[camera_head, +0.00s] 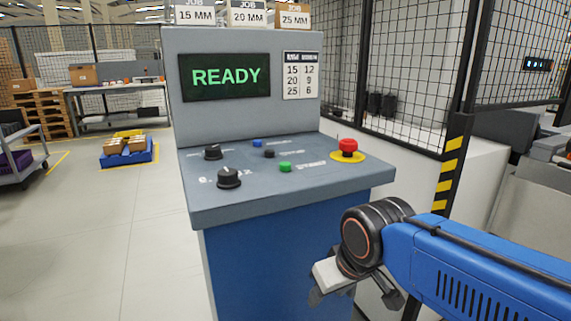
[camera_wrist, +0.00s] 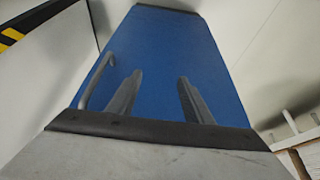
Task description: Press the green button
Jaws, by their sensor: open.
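The green button (camera_head: 285,167) is on the sloped grey top of the control console (camera_head: 330,181), right of the middle and near the front edge. Nothing covers it in the head view. My gripper (camera_head: 358,298) hangs low, in front of the console and below its top, apart from the button. In the wrist view its two fingers (camera_wrist: 160,76) stand apart with nothing between them, against the console's blue front. The green button does not show in the wrist view.
A red emergency stop (camera_head: 347,147) on a yellow disc is right of the green button. Blue (camera_head: 257,143) and black (camera_head: 269,154) buttons and two black knobs (camera_head: 229,178) are left. A screen (camera_head: 225,77) reads READY. A striped post (camera_head: 450,170) stands right of the console.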

